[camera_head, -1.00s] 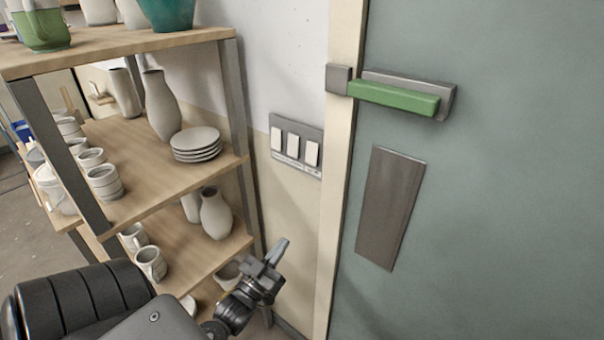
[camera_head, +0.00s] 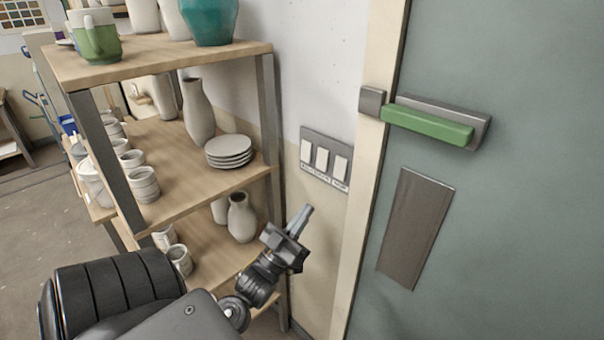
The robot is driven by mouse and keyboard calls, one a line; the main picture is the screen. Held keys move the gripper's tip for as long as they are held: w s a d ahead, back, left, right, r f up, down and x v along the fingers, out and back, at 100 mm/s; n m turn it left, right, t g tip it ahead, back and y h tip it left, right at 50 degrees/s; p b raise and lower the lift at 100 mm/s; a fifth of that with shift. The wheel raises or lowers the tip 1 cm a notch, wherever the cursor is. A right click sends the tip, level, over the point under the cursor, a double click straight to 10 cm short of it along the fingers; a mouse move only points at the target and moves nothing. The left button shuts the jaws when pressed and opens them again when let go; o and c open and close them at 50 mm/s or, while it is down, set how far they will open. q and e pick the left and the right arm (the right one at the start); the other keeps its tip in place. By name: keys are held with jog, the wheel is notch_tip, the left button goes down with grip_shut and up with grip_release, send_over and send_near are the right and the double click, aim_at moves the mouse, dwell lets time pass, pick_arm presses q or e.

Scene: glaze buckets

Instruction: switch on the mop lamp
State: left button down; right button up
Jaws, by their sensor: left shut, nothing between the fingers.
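A grey switch panel (camera_head: 326,159) with three white rocker switches is on the wall between the shelf and the door frame. It has a left switch (camera_head: 306,151), a middle switch (camera_head: 322,158) and a right switch (camera_head: 340,167). A label strip runs below them, too small to read for certain. My left gripper (camera_head: 302,218) is shut and empty, with its fingertips pointing up, below the panel and apart from it in the picture. No lamp shows. My right gripper is not in view.
A wooden shelf (camera_head: 160,58) with pots, mugs and stacked plates (camera_head: 228,150) stands left of the panel, close to my left arm. At right is a grey-green door (camera_head: 520,230) with a green push bar (camera_head: 428,125). The wall around the panel is clear.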

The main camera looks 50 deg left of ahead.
aim_at(339, 173)
pick_arm(q)
jog(key=p+x, duration=0.1)
jog(key=x, duration=0.2)
jog(key=f+p+x, duration=0.1)
jog(key=x, duration=0.1)
jog(key=w+p+x, duration=0.1)
jog(key=x, duration=0.2)
jog(key=shift+w+p, duration=0.3)
jog(key=shift+p, duration=0.1)
jog(key=shift+w+f, duration=0.25)
jog(key=shift+w, duration=0.3)
